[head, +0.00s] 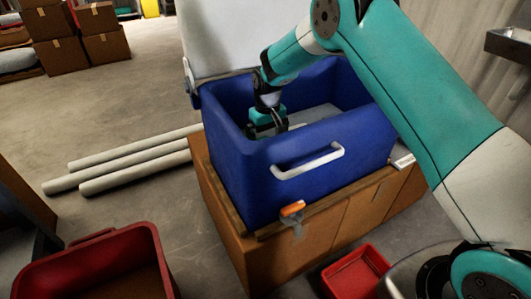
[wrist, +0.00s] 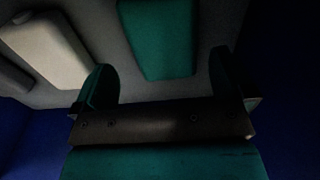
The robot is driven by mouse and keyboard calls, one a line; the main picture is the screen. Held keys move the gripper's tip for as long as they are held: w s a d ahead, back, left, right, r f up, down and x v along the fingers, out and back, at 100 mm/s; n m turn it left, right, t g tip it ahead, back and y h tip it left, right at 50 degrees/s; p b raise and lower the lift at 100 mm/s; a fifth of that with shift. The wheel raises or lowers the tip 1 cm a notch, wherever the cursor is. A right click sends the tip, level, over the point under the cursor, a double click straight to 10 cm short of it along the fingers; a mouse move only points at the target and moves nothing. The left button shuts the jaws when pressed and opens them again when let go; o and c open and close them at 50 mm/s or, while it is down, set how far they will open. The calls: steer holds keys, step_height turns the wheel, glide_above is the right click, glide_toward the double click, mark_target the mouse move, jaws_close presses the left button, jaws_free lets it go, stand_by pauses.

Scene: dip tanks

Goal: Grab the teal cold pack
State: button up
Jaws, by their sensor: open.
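The teal cold pack (wrist: 156,40) shows in the wrist view as a flat teal block on the grey floor of the blue cooler (head: 250,170). It is at the top middle, ahead of the gap between my fingers. My gripper (wrist: 160,82) is open and empty, with one teal finger at each side. In the head view my gripper (head: 277,126) is inside the cooler, pointing down. I cannot make out the cold pack there; the cooler's front wall and my gripper may hide it.
A pale block (wrist: 47,38) lies left of the pack, with a darker object (wrist: 10,80) beside it. The cooler's walls rise close around my gripper. The cooler stands on a wooden crate (head: 325,235); its white lid (head: 225,35) is open. A red bin (head: 95,270) is front left.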

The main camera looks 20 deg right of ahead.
steer(key=f, duration=0.3)
steer(key=f+b, duration=0.1)
steer(key=f, duration=0.1)
steer(key=shift+w+a+f, duration=0.15)
steer(key=shift+a, duration=0.1)
steer(key=shift+c, duration=0.2)
steer(key=c, duration=0.9)
